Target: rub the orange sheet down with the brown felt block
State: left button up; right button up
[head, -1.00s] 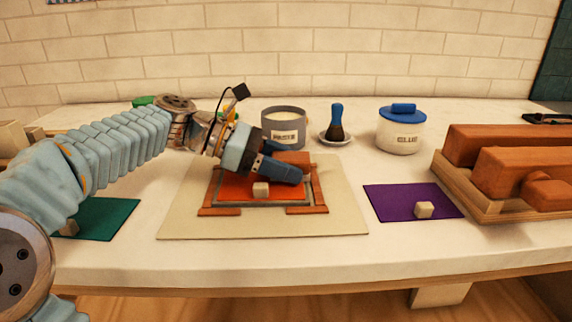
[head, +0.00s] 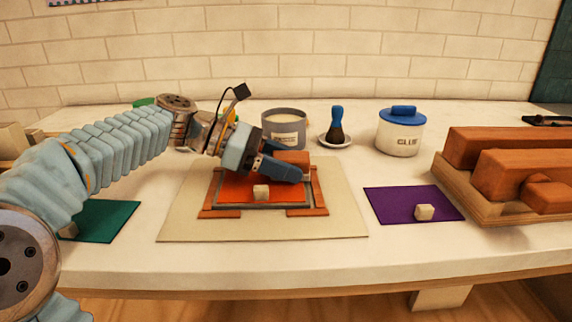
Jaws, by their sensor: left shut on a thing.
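The orange sheet (head: 233,188) lies within a brown and grey frame (head: 220,213) on a beige board (head: 190,225). A small pale cube (head: 261,192) sits on the sheet near its front edge. My left gripper (head: 288,172) reaches in from the left, low over the back right part of the sheet. It is shut on the brown felt block (head: 292,157), which shows just behind the dark fingers. The fingers hide much of the block, and I cannot tell whether it touches the sheet. My right gripper is not in view.
A green sheet (head: 112,218) lies left and a purple sheet (head: 390,203) right, each with a pale cube. Behind stand a paste pot (head: 284,125), a blue-handled brush (head: 337,122) and a glue jar (head: 400,135). A wooden tray (head: 465,200) of brown blocks stands right.

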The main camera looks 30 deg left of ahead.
pick_arm(q)
jog(key=shift+r, duration=0.1)
jog(key=shift+r, duration=2.95)
jog(key=shift+r, duration=1.5)
